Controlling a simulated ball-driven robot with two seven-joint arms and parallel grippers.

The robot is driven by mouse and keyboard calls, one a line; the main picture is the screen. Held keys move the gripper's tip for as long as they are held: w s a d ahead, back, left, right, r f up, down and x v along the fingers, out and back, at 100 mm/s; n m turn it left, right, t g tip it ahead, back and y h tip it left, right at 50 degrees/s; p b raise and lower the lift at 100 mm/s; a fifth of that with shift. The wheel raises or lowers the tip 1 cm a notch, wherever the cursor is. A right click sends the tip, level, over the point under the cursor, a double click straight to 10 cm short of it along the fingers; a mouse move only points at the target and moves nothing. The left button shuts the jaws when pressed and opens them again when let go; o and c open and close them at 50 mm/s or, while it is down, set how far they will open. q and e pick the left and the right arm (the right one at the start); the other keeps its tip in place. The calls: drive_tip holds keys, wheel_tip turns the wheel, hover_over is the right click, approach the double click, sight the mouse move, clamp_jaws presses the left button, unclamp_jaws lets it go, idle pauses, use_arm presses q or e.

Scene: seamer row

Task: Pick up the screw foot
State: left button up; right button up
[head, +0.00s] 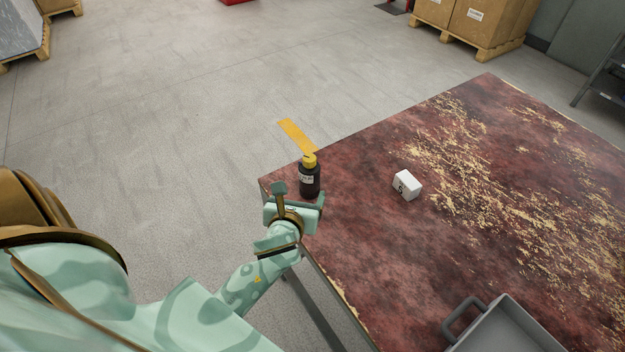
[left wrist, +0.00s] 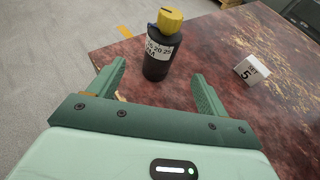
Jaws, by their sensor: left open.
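I cannot make out a screw foot in either view. A black bottle (head: 309,181) with a yellow cap and a white label stands upright near the left corner of the worn red table (head: 355,255). My left gripper (head: 300,194) is open at the table's left edge, just in front of the bottle. In the left wrist view the bottle (left wrist: 157,58) stands beyond the open fingers (left wrist: 160,76), roughly in line with the gap between them. Nothing is held between the fingers. My right gripper is not in view.
A small white block (head: 407,185) marked 5 lies to the right of the bottle; it also shows in the left wrist view (left wrist: 252,70). A grey tray (head: 507,327) with a handle sits at the front right. Boxes on a pallet (head: 470,22) stand far behind.

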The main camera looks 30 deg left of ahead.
sight(307, 181)
use_arm(q)
drive_tip(key=b+x, duration=0.1)
drive_tip(key=x, duration=0.5)
drive_tip(key=shift+f+b, duration=0.15)
drive_tip(key=shift+b, duration=0.2)
drive_tip(key=b+x, duration=0.1)
drive_tip(key=x, duration=0.1)
drive_tip(key=b+x, duration=0.2)
drive_tip(key=x, duration=0.1)
drive_tip(key=shift+d+f, duration=0.1)
drive_tip(key=shift+f, duration=0.3)
drive_tip(key=shift+r, duration=0.15)
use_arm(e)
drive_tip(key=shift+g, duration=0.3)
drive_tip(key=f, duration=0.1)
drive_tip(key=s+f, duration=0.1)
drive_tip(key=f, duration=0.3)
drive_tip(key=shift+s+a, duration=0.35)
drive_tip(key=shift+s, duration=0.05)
use_arm(q)
drive_tip(key=shift+c, duration=0.3)
drive_tip(key=c, duration=1)
drive_tip(key=shift+c, duration=0.3)
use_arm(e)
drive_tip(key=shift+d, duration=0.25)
use_arm(q)
drive_tip(key=shift+r, duration=0.15)
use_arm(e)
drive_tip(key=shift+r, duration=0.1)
